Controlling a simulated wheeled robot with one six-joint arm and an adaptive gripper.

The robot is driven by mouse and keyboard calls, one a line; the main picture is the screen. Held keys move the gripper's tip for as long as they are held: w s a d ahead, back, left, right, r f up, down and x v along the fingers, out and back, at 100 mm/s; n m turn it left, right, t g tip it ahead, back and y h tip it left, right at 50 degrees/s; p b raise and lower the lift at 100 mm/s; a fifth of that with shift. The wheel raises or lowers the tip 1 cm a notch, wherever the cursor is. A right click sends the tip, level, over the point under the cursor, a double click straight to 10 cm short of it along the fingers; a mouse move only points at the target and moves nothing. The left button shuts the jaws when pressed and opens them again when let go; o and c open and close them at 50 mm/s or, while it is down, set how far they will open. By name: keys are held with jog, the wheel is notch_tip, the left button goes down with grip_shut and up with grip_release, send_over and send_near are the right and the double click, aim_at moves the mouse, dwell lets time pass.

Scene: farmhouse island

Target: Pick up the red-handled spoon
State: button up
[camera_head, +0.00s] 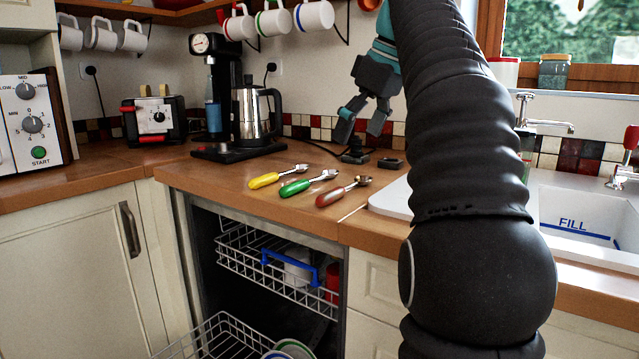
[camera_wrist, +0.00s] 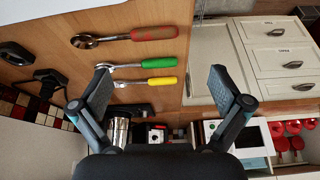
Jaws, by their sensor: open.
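The red-handled spoon (camera_head: 336,194) lies on the wooden counter, the rightmost of three spoons in the head view, near the counter's front edge. In the wrist view the red-handled spoon (camera_wrist: 152,33) is the topmost, its metal bowl to the left. A green-handled spoon (camera_head: 298,187) and a yellow-handled spoon (camera_head: 266,180) lie to its left. My gripper (camera_head: 360,128) is open and empty, above and behind the spoons. In the wrist view my gripper (camera_wrist: 160,84) has its fingertips spread wide, one on each side of the yellow-handled spoon's height in the picture, touching nothing visible.
A coffee machine (camera_head: 214,101) with a metal jug (camera_head: 254,112) and a toaster (camera_head: 157,120) stand at the back left. A white sink (camera_head: 583,222) is at the right. An open dishwasher with a wire rack (camera_head: 262,268) is below the counter. Mugs hang above.

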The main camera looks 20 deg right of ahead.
jog(key=w+d, duration=0.1)
send_over(331, 191)
jog(key=s+d, duration=0.2)
jog(key=shift+n, duration=0.4)
jog(key=f, duration=0.6)
jog(key=shift+a+f, duration=0.2)
jog(key=shift+f, duration=0.15)
jog(key=shift+b+x, duration=0.7)
jog(key=shift+x, duration=1.9)
jog(key=shift+a, duration=0.15)
jog(key=c, duration=1)
